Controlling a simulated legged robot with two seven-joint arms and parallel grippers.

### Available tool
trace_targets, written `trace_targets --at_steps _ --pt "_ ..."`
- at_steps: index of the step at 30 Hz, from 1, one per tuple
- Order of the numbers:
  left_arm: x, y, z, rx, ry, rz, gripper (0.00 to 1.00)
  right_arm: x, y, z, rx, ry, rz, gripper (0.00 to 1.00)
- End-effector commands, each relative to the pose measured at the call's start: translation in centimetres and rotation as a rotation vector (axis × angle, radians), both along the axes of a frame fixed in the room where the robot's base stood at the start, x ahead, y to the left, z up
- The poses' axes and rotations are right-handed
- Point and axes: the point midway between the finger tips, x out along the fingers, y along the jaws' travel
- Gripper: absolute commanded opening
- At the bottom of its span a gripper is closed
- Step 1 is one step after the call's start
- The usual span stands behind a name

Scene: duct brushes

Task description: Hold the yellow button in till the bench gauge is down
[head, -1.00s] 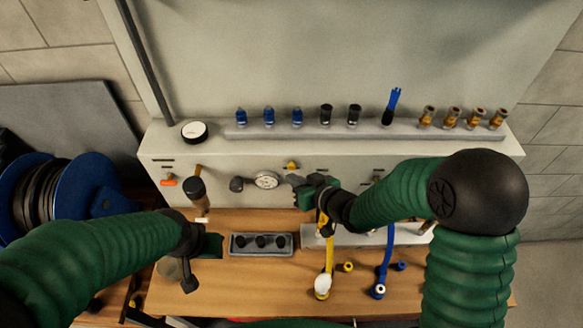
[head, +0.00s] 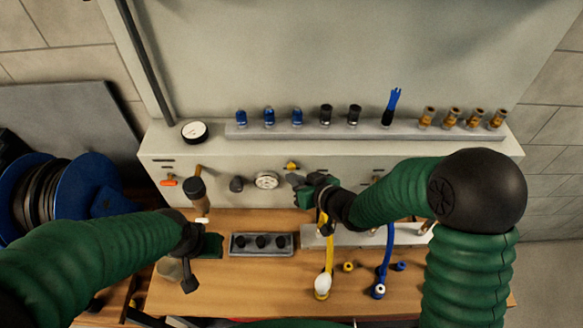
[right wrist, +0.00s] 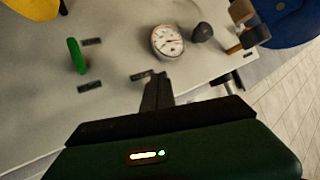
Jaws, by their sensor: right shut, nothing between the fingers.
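The yellow button (head: 291,166) is on the upper front face of the grey bench panel, right of the round white gauge (head: 267,180). The gauge also shows in the right wrist view (right wrist: 168,41); its needle is too small to read surely. My right gripper (head: 292,181) is shut and empty, its tips just below the button in the head view; I cannot tell whether they touch it. In the right wrist view the shut fingers (right wrist: 158,88) point at the panel near the gauge, and the button is hidden. My left gripper (head: 211,246) is low at the left over the bench; its fingers are unclear.
A black knob (head: 237,184) is left of the gauge. A second dial (head: 195,132) lies on the panel's top, beside a rail (head: 310,132) of fittings. A dark tray (head: 261,244), a yellow hose (head: 330,258) and a blue hose (head: 386,258) are on the wooden bench.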

Motion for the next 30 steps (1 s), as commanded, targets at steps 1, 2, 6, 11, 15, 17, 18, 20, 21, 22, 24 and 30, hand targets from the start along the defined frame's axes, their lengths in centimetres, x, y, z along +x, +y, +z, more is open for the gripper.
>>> trace_targets --at_steps 1,2,6,11,15,17,18,20,21,22,24,30 --pt "0.01 0.00 0.20 0.000 0.000 0.000 0.36 0.21 -0.03 0.15 0.001 0.001 0.000 0.00" --pt "0.00 0.00 0.22 0.000 0.000 0.000 0.36 0.31 -0.03 0.16 0.001 0.000 -0.001 0.00" --pt "0.00 0.00 0.17 0.000 0.000 0.000 0.36 0.42 -0.03 0.13 0.001 -0.001 0.000 0.00" --pt "0.00 0.00 0.17 0.000 0.000 0.000 0.36 0.39 -0.03 0.12 0.001 -0.001 0.000 0.00" --pt "-0.01 0.00 0.20 0.000 0.000 0.000 0.36 0.49 -0.03 0.14 0.001 -0.001 0.000 0.00" --pt "0.00 0.00 0.22 0.000 0.000 0.000 0.36 0.56 -0.03 0.14 0.001 -0.001 0.000 0.00" --pt "0.01 0.00 0.24 0.000 0.000 0.000 0.36 0.61 -0.03 0.14 0.001 -0.001 0.000 0.00" --pt "0.00 0.00 0.25 0.000 0.000 0.000 0.36 0.68 -0.03 0.14 0.001 -0.001 0.000 0.00" --pt "0.00 0.00 0.26 0.000 0.000 0.000 0.36 0.73 -0.03 0.13 0.001 0.000 -0.001 0.00" --pt "0.00 0.00 0.27 0.000 0.000 0.000 0.36 0.76 -0.04 0.13 0.001 0.000 -0.001 0.00" --pt "0.00 0.00 0.29 0.000 0.000 0.000 0.36 0.84 -0.03 0.11 0.001 0.001 0.000 0.00" --pt "0.00 0.00 0.34 0.000 0.000 0.000 0.36 1.08 -0.04 0.11 0.000 0.000 -0.001 0.00"
